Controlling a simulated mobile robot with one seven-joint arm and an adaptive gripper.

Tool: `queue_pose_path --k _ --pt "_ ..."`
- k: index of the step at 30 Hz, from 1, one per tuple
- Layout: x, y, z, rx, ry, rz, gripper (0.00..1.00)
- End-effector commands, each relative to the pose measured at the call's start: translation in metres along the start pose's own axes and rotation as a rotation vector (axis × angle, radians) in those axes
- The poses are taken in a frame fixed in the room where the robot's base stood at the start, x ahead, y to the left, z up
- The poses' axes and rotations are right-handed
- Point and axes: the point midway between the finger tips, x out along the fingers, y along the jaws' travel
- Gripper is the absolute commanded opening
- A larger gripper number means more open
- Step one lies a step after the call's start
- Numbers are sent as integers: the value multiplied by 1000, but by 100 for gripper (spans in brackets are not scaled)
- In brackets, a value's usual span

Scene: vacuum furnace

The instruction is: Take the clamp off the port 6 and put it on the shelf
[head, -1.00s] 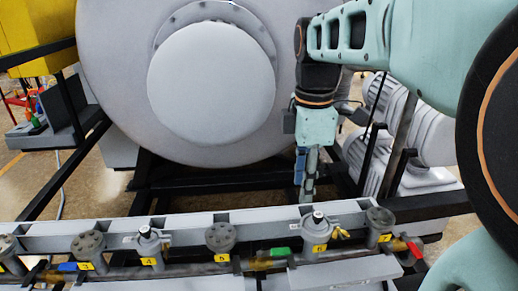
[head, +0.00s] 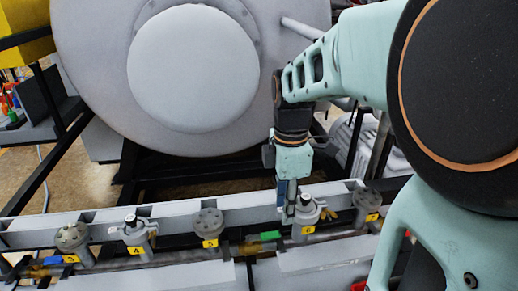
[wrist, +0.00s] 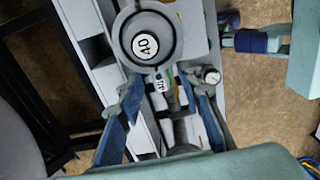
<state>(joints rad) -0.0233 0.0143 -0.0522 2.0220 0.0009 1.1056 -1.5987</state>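Port 6, with its yellow label (head: 308,230), is on the rail in the lower right of the head view. A grey fitting with a dark, white-ringed top (head: 306,205), apparently the clamp, sits on it. In the wrist view, a grey round fitting with a white "40" disc (wrist: 146,46) lies just ahead of my fingers. I cannot clearly separate clamp from port there. My gripper (head: 289,214) points down at the left side of port 6. In the wrist view my gripper (wrist: 164,92) is open, its fingers apart. Contact with the fitting is unclear. I cannot identify the shelf.
A green-handled valve (head: 262,237) lies left of port 6. The large grey furnace chamber (head: 190,75) stands behind.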

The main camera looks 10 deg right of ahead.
Motion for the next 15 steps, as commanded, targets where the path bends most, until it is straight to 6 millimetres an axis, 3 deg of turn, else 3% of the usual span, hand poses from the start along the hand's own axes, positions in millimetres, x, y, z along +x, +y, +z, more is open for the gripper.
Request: queue_pose_path --k 6,15 --pt "1 0 0 0 0 1 33" --pt "0 0 0 0 0 0 0"
